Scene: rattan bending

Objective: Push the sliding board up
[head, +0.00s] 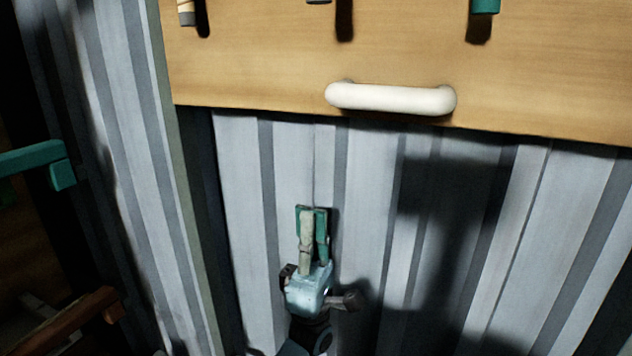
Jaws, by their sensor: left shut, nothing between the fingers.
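The sliding board (260,60) is a light wooden panel across the upper part of the head view. A white bar handle (390,98) is fixed near its lower edge. My left gripper (312,212) is below the board, in front of the grey striped wall, with its fingers pointing up. It is shut and empty. It is apart from the handle, lower and to the left of it in the picture. My right gripper is not in view.
The corrugated wall (235,190) fills the space under the board, with a dark shadow on the right. Several tool ends, one a green end (485,6), show at the top of the board. A green bar (35,160) and a brown wooden piece (75,320) stand at the left.

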